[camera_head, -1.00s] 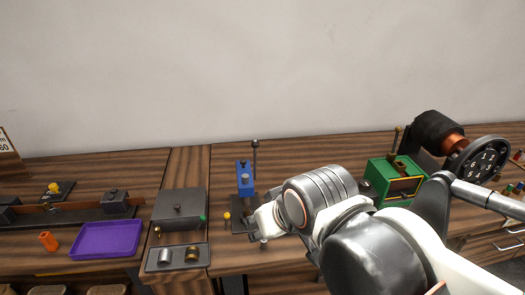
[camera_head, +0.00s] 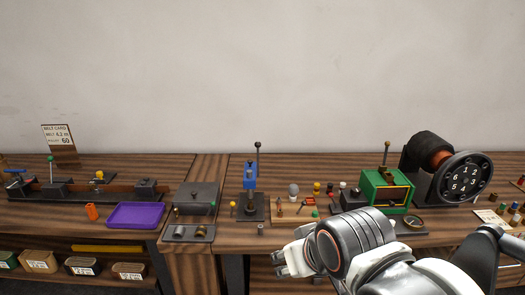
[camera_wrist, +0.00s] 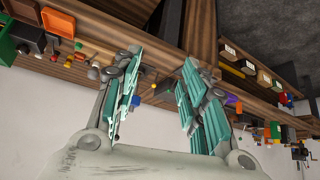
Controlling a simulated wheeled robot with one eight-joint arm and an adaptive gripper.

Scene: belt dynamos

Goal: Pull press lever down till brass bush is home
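The blue press (camera_head: 249,176) stands upright on a dark base near the middle of the bench. Its lever (camera_head: 258,158) points up, topped by a dark knob. A brass-coloured cylinder (camera_head: 200,231), perhaps the bush, sits in a grey tray left of the press. I cannot make out what lies under the press ram. My gripper (camera_head: 288,262) is in front of the bench, below and right of the press, apart from it. In the wrist view, the gripper's teal fingers (camera_wrist: 160,75) are spread with nothing held between them.
A small grey cylinder (camera_head: 261,230) stands before the press. A board with small parts (camera_head: 293,208) and a green box (camera_head: 385,188) lie to the right, beside a numbered dial (camera_head: 465,179). A purple tray (camera_head: 136,215) is left. Bench space before the press is mostly clear.

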